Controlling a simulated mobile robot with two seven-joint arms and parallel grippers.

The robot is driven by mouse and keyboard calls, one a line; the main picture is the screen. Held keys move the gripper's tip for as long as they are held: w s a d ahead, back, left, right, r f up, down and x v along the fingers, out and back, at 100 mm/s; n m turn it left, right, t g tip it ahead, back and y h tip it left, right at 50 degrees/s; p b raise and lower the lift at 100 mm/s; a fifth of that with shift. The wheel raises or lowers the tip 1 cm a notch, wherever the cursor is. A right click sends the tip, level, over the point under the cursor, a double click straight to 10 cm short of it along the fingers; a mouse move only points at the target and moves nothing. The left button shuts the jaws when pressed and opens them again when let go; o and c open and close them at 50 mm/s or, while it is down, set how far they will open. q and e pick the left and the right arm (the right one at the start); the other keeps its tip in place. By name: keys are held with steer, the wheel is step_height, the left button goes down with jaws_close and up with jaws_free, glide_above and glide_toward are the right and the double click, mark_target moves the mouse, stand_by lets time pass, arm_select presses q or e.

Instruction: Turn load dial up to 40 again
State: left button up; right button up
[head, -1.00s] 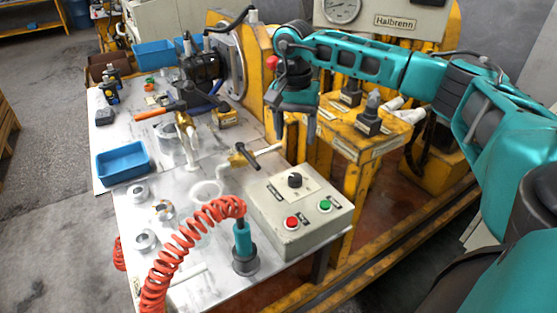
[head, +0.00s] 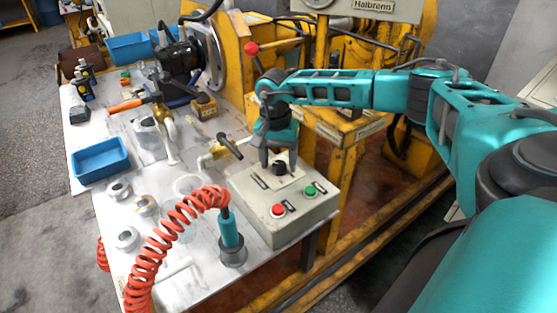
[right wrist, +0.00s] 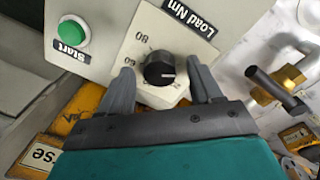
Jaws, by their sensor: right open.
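The load dial (head: 279,168) is a black round knob on the grey control box (head: 290,215). In the right wrist view the dial (right wrist: 160,69) sits on a pale scale plate under the label "Load Nm", with a white line on the knob and the numbers 60 and 80 readable. My right gripper (head: 279,163) is open, with its fingers pointing down at the dial. In the right wrist view its fingertips (right wrist: 160,75) stand on either side of the knob, with gaps visible between fingers and knob. My left gripper is not in view.
A red button (head: 277,211) and a green Start button (head: 310,190) are on the same box. A brass valve with a black handle (head: 229,146) stands just left of the box. A coiled red hose (head: 160,240) and a teal tool (head: 230,232) stand in front.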

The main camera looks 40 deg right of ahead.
steer(key=c, duration=1)
steer(key=shift+c, duration=0.2)
steer(key=shift+m, duration=0.3)
